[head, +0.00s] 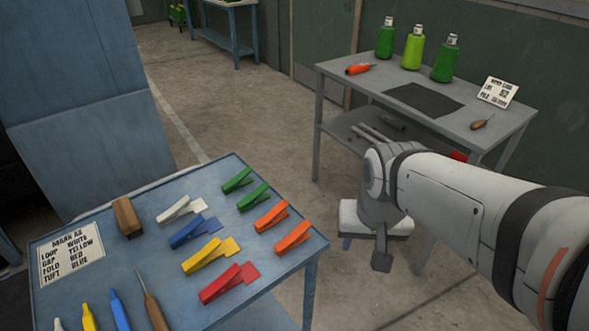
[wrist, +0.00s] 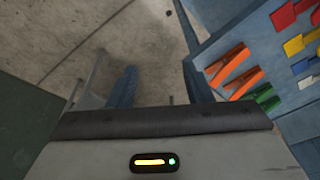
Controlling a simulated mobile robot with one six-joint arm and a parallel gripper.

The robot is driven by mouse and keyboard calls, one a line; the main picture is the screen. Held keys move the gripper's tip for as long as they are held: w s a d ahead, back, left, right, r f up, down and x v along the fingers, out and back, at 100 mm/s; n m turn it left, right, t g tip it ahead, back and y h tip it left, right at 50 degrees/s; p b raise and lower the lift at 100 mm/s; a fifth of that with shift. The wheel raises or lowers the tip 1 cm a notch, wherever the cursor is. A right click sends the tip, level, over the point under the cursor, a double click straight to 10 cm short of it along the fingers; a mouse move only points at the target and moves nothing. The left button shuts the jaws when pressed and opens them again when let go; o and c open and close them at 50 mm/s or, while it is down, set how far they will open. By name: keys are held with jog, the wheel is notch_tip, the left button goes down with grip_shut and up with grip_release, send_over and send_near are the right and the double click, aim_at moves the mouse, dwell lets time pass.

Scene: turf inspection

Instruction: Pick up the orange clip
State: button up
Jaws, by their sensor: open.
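Two orange clips lie side by side on the blue table, near its right edge: one (head: 271,215) a little farther back, the other (head: 293,237) nearer. Both also show in the wrist view at the right, the upper-left one (wrist: 228,64) and the one beside it (wrist: 244,84). My gripper (head: 376,243) hangs over the floor to the right of the blue table, apart from both clips. In the wrist view its two blue fingers (wrist: 160,86) are spread with nothing between them.
Green (head: 238,180), white (head: 181,210), blue (head: 195,231), yellow (head: 208,255) and red (head: 228,283) clips share the blue table (head: 265,277). A brown block (head: 128,217) and a label card (head: 71,254) are at its left. A grey table (head: 340,80) with bottles stands behind my arm.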

jog(key=w+a+m+g+p, duration=0.1)
jog(key=w+a+m+p, duration=0.35)
jog(key=w, duration=0.25)
jog(key=m+g+p, duration=0.1)
jog(key=m+p, duration=0.1)
jog(key=m, duration=0.2)
send_over(298, 229)
jog(key=d, duration=0.2)
jog(key=f, duration=0.3)
jog(key=shift+s+a, duration=0.25)
jog(key=shift+w+a+f+m, duration=0.15)
jog(key=shift+a+f+m, duration=0.1)
jog(key=shift+m, duration=0.1)
jog(key=f, duration=0.2)
jog(key=f+p, duration=0.1)
jog(key=f, duration=0.2)
jog(key=a+f, duration=0.1)
jog(key=f, duration=0.2)
jog(key=shift+p, duration=0.3)
jog(key=c, duration=0.9)
jog(key=shift+r, duration=0.1)
